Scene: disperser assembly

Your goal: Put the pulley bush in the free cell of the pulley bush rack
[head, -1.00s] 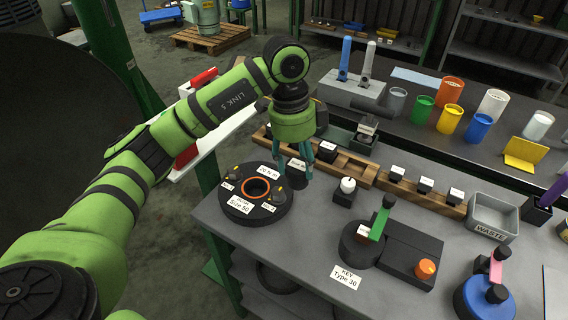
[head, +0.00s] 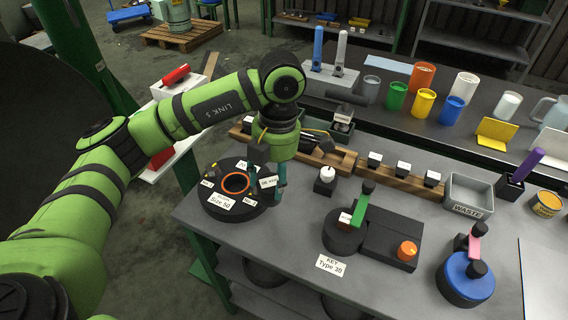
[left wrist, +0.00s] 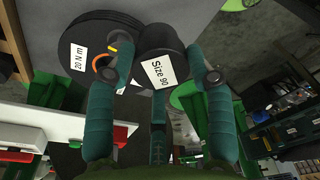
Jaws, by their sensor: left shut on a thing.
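My left gripper (head: 265,180) points down at the right edge of the black round disperser part (head: 216,209) with an orange ring. In the left wrist view, my left gripper (left wrist: 165,68) is shut on a black cylindrical bush (left wrist: 150,38) labelled "Size 90". The bush overlaps the round part in that view; I cannot tell if they touch. A wooden rack (head: 338,162) with cells stands behind the gripper, partly hidden by it. I cannot tell which of its cells is free. My right gripper is not in view.
A second wooden rack (head: 397,183) holds small labelled black blocks. A white-topped black block (head: 325,176), the key device (head: 392,240), a grey waste bin (head: 470,195) and a blue round device (head: 466,284) stand to the right.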

